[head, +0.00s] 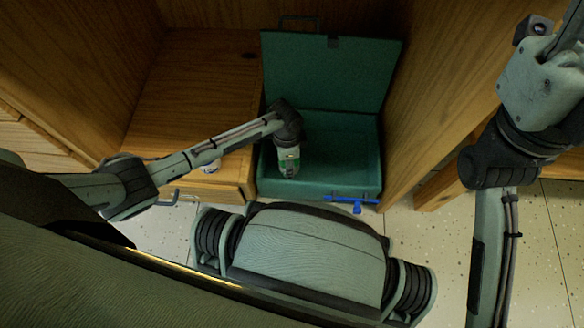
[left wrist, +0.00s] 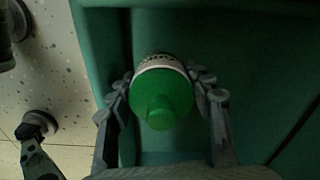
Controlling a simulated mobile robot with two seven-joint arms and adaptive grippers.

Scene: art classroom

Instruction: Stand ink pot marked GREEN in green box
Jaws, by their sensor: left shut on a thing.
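The green box (head: 365,150) stands open in the wooden cabinet, its lid (head: 330,70) tilted up at the back. My left gripper (head: 288,167) reaches in over the left part of the box, pointing down. In the left wrist view, my left gripper is shut on an ink pot (left wrist: 162,105) with a green cap and a white label. The label's letters are only partly visible and I cannot read them fully. The pot is between both fingers, over the green interior. I cannot tell if its base touches the floor of the box. My right gripper is not in view.
A blue part (head: 350,203) sits at the box's front edge. A small white item (head: 210,166) shows partly under my left arm. The right part of the box interior looks empty.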

